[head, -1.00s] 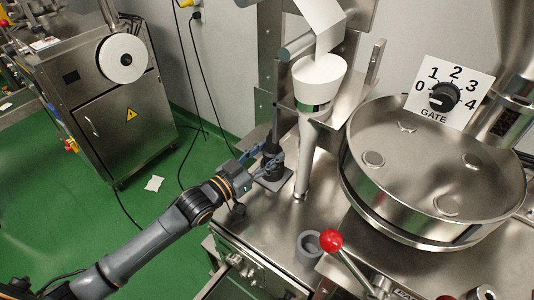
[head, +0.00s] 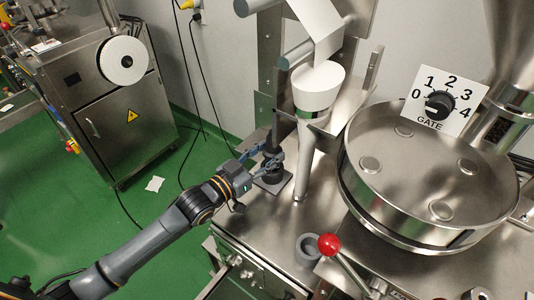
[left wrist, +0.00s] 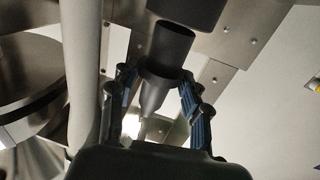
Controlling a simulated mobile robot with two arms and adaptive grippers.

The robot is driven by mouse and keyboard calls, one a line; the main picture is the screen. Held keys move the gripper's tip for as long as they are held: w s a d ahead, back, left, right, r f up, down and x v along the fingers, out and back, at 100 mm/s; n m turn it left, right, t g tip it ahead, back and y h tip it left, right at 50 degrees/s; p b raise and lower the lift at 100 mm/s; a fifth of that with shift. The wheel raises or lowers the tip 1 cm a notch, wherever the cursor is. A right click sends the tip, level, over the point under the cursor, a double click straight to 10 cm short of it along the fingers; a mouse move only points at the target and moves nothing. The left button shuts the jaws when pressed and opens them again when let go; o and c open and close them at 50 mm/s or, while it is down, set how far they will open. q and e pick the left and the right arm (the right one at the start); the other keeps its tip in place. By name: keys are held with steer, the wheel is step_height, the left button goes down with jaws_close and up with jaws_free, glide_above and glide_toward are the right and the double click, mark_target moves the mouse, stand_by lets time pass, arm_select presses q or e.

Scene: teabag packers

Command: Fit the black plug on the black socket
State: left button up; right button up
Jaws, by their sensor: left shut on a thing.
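My left gripper (head: 271,158) is shut on the black plug (head: 274,138), which stands upright with its thin end up. The black socket (head: 271,176) sits on a small grey plate directly below it. In the left wrist view the plug (left wrist: 167,52) shows between the two fingers (left wrist: 158,92), its wide end against or just short of the broader black socket (left wrist: 186,12). I cannot tell whether the plug is seated in it. My right gripper is not in view.
A white-topped forming tube (head: 304,150) stands close to the right of the gripper. A steel bowl (head: 410,215) lies further right. A grey ring (head: 308,250) and a red-knobbed lever (head: 329,245) are at the front.

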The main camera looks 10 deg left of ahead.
arm_select(q)
steer(key=shift+p, duration=0.6)
stand_by(1.1)
steer(key=shift+f+b, duration=0.6)
steer(key=shift+f, duration=0.15)
steer(key=o, duration=1.3)
steer(key=shift+s, duration=0.1)
steer(key=v, duration=0.7)
steer(key=shift+s+a, duration=0.1)
steer(key=shift+s, duration=0.05)
